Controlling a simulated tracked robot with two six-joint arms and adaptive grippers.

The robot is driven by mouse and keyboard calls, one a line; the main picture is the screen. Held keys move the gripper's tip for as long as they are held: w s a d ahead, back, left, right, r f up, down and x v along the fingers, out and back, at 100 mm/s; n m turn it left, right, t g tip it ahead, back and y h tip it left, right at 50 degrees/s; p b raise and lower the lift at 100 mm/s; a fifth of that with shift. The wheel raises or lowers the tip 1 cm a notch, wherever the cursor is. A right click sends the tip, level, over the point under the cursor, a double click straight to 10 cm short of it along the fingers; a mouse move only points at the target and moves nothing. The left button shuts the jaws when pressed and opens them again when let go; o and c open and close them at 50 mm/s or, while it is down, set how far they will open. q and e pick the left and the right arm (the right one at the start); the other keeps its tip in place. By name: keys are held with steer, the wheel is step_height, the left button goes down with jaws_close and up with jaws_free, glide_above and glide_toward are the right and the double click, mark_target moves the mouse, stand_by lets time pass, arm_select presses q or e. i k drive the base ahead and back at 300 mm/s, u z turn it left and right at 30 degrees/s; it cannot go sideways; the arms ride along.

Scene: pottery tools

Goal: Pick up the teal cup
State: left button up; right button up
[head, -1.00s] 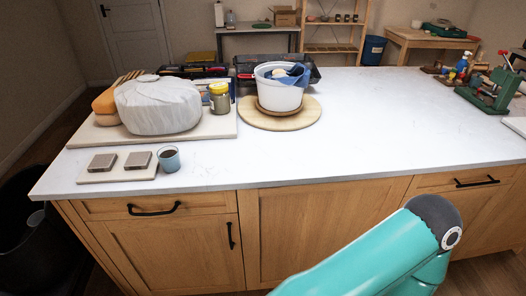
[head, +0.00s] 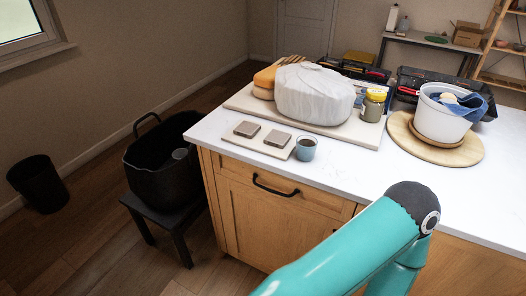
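The teal cup (head: 306,149) stands upright on the white worktop near its front left corner. It is a small blue-teal cup with something dark inside. It is at the right end of a small pale board (head: 259,140) that holds two grey-brown square blocks. A teal arm of mine reaches in from the bottom, in front of the cabinet, to the right of and nearer than the cup. No gripper shows in the head view, so neither one is seen near the cup.
Behind the cup, a large board (head: 240,103) holds a white wrapped bundle (head: 314,94) and a yellow-lidded jar (head: 373,105). A white bucket (head: 440,120) stands on a round board at right. A black tub (head: 164,160) on a stool stands left of the counter.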

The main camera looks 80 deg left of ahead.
mark_target(306, 149)
steer(key=u, duration=0.25)
steer(key=i, duration=0.3)
steer(key=u, duration=2.55)
steer(key=k, duration=0.55)
steer(key=u, duration=0.35)
steer(key=i, duration=0.55)
steer(key=z, duration=0.25)
